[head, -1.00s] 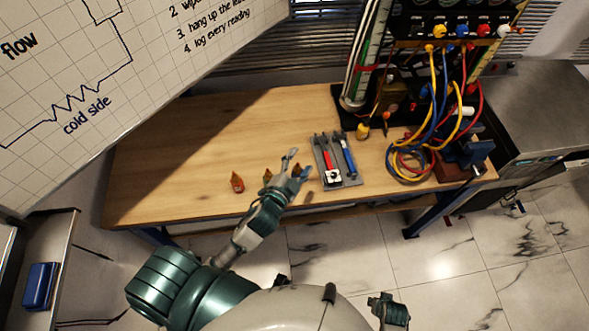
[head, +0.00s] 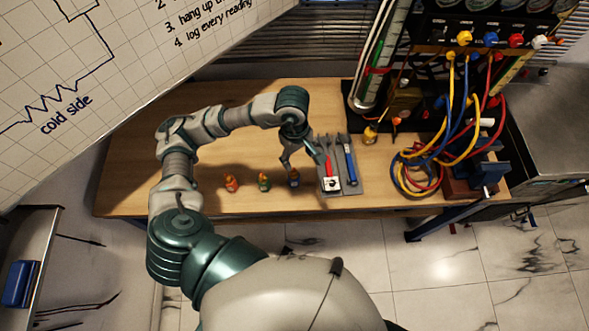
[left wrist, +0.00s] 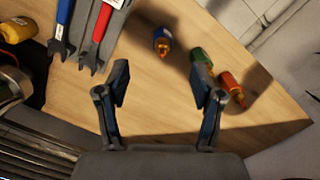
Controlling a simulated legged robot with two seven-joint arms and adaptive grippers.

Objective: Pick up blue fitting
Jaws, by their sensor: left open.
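I see no contact with the fitting. My right gripper is not in view.
A grey tray (head: 352,186) with wrenches lies just to the right. Looped hoses (head: 413,172) and the gauge rig are farther right. The bench's left side is clear.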

